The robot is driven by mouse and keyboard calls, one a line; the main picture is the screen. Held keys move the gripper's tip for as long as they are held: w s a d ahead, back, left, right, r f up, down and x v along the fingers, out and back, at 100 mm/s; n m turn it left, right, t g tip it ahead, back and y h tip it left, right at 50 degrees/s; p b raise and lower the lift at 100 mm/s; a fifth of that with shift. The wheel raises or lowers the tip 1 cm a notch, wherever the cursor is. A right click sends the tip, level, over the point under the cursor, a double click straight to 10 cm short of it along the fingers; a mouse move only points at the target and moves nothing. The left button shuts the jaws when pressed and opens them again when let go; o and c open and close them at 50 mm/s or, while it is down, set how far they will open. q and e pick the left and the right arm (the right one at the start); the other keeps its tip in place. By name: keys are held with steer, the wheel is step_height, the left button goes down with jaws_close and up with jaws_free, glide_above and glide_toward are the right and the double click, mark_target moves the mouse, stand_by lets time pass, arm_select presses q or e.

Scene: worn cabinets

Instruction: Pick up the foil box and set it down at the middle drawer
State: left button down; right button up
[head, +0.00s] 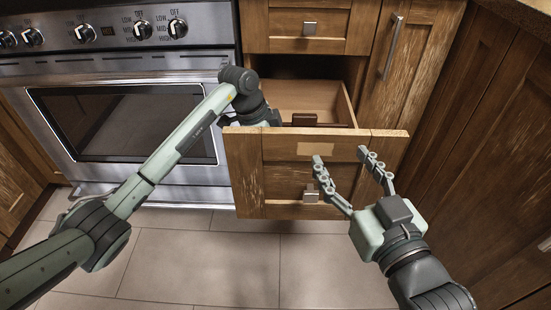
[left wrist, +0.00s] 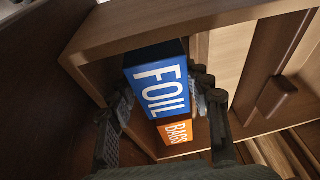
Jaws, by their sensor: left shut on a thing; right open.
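The blue foil box (left wrist: 158,88), with white FOIL lettering, is in the left wrist view between the two fingers of my left gripper (left wrist: 162,93), which is shut on it. In the head view the left arm reaches over the middle drawer (head: 278,145), and its fingers and the foil box are hidden there. The middle drawer is pulled open, with a worn wooden front and a small square knob. My right gripper (head: 341,157) is open and empty, its fingers spread in front of the drawer front.
An orange BAGS box (left wrist: 176,132) is just below the foil box in the left wrist view. A dark brown item (left wrist: 276,96) lies to the right. The closed top drawer (head: 290,29) is above, the oven (head: 125,115) left, and a closed cabinet door (head: 415,70) right.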

arm_select(q)
steer(key=shift+f, duration=0.1)
steer(key=c, duration=0.6)
jaws_free()
steer(key=v, duration=1.2)
